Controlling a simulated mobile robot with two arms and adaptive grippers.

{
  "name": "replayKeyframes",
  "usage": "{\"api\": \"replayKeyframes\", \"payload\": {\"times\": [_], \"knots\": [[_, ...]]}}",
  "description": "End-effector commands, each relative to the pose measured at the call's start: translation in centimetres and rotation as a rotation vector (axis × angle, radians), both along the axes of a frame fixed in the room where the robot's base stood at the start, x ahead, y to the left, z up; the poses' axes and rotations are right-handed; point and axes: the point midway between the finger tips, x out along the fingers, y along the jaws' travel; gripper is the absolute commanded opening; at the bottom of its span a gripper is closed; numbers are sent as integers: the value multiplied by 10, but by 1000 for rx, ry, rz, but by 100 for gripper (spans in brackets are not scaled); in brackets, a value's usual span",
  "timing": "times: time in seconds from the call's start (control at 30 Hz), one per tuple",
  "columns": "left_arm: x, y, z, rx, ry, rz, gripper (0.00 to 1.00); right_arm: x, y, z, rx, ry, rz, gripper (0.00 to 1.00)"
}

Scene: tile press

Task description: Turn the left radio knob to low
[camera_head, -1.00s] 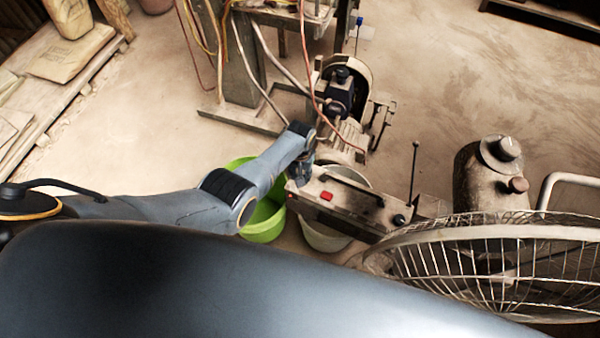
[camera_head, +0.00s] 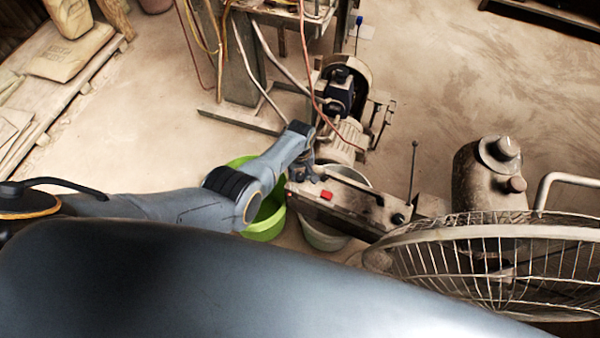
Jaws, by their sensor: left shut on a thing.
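The radio (camera_head: 345,209) is a box with a carry handle, a red button, a raised antenna and a dark knob (camera_head: 398,219) near its right end. My left gripper (camera_head: 307,174) is at the radio's left end, pointing down at its top. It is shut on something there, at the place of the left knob. The left knob itself is hidden behind the gripper, so its setting does not show. My right gripper is not in view.
A green tub (camera_head: 262,222) and a pale bucket (camera_head: 322,238) stand beneath the radio. A wire-caged fan (camera_head: 490,250) is close on the right. A motor (camera_head: 340,95) and hanging cables are behind the gripper. Open floor (camera_head: 480,100) lies at the back right.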

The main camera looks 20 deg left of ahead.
Motion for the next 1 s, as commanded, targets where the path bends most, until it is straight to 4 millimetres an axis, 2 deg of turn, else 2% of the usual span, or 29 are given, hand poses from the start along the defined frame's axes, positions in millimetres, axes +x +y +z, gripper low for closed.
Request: {"api": "replayKeyframes", "payload": {"times": [0.23,0.27,0.37,0.77,1.0], "knots": [[0,-1,0,-1,0,2,0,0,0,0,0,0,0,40],[0,-1,0,-1,0,2,33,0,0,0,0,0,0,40],[0,0,0,-1,0,1,53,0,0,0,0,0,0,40],[0,0,2,-1,0,0,54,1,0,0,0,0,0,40],[1,-1,20,-1,-3,0,54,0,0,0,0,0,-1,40]]}}
